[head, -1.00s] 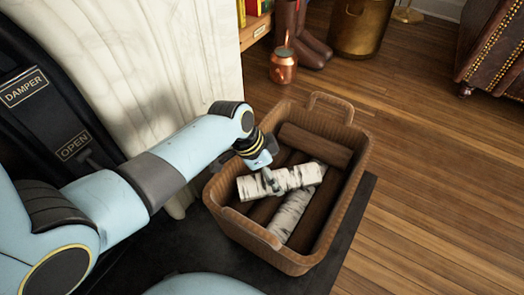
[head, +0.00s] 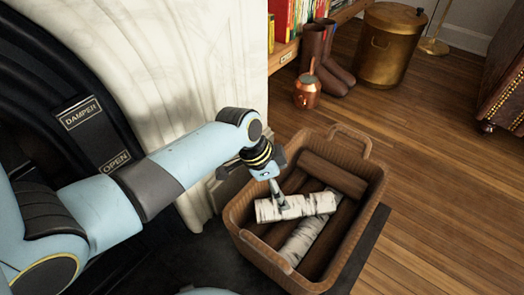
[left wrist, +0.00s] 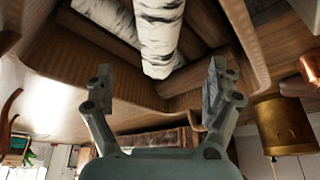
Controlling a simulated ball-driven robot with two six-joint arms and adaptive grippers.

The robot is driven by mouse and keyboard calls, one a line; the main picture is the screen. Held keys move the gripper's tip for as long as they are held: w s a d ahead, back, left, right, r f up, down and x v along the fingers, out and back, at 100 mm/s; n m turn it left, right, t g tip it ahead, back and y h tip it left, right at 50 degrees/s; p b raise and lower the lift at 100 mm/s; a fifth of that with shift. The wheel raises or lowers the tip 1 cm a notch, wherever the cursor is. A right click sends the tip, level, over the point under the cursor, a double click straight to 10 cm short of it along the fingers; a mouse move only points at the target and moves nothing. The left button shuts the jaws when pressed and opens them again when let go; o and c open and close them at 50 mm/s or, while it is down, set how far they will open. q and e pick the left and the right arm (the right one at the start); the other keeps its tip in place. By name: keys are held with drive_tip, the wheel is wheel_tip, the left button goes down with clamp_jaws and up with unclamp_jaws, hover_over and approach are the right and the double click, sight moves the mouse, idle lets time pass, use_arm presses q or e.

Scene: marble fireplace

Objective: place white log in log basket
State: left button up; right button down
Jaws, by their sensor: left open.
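A white birch log (head: 318,203) with dark marks lies in the brown log basket (head: 371,196), across the other logs. A second white log (head: 304,240) lies under it at an angle. My left gripper (head: 279,203) is over the basket, close to the upper log's left half; the head view does not show clearly whether it touches it. In the left wrist view the left gripper (left wrist: 158,82) is open, its fingers wide apart with nothing gripped between them. A white log (left wrist: 160,38) shows beyond the fingers there. My right gripper is in neither view.
Brown logs (head: 332,174) lie in the basket too. The basket stands on a dark hearth slab (head: 372,245) next to the marble fireplace (head: 190,60). A copper pot (head: 307,92), boots (head: 330,60) and a brass bin (head: 390,45) stand behind. Wood floor at right is clear.

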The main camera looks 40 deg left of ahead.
use_arm(q)
drive_tip(key=s+a+r+n+t+y, duration=0.1)
drive_tip(key=s+r+n, duration=0.3)
drive_tip(key=s, duration=0.5)
drive_tip(key=s+a+r+n+t+y, duration=0.2)
drive_tip(key=s+a+r+n+t, duration=0.1)
drive_tip(key=s+r, duration=0.5)
drive_tip(key=shift+s+a+r+n, duration=0.45)
drive_tip(key=shift+s+n, duration=0.25)
drive_tip(key=shift+s, duration=0.25)
